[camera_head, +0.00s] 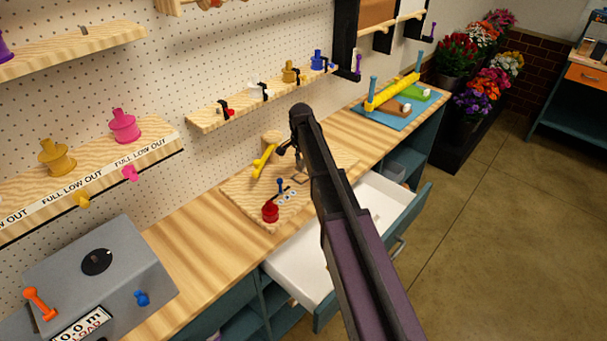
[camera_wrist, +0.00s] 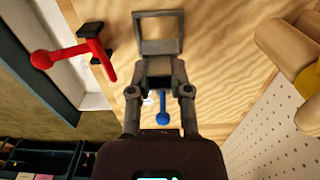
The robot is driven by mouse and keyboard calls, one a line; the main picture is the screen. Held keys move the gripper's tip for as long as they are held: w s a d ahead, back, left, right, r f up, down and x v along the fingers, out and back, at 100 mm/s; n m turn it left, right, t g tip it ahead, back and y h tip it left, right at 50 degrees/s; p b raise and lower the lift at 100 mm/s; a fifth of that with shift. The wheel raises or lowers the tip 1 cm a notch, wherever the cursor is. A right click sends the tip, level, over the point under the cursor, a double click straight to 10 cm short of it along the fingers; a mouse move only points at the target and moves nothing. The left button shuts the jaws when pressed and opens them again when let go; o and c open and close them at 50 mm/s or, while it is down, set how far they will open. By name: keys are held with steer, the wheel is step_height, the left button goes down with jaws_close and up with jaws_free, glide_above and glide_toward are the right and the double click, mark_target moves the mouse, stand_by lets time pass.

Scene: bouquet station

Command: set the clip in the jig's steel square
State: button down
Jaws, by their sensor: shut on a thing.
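My gripper (camera_wrist: 160,88) reaches up the middle of the wrist view, its fingers shut on a small dark grey clip (camera_wrist: 159,68). The fingers hide much of the clip. A steel square (camera_wrist: 139,33), an open frame with wood showing through it, lies just beyond the clip. Whether the clip touches it I cannot tell. In the head view my gripper (camera_head: 285,150) is over the wooden jig board (camera_head: 240,190), near a yellow lever (camera_head: 264,161). The clip is too small to make out there.
A red-handled part (camera_wrist: 75,53) stands left of the square, and a blue knob (camera_wrist: 163,119) shows close behind my fingers. Yellow and wooden rounded parts (camera_wrist: 285,45) stand at right near the pegboard. An open white drawer (camera_head: 300,268) juts out below the bench.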

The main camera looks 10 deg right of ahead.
mark_target(301, 169)
steer(key=shift+f, duration=0.25)
steer(key=shift+f+b, duration=1.75)
steer(key=shift+b, duration=0.15)
steer(key=shift+f, duration=0.2)
steer(key=c, duration=0.6)
jaws_free()
steer(key=shift+o, duration=0.2)
steer(key=shift+r, duration=0.2)
step_height(301, 169, up, 12)
steer(key=p, duration=1.2)
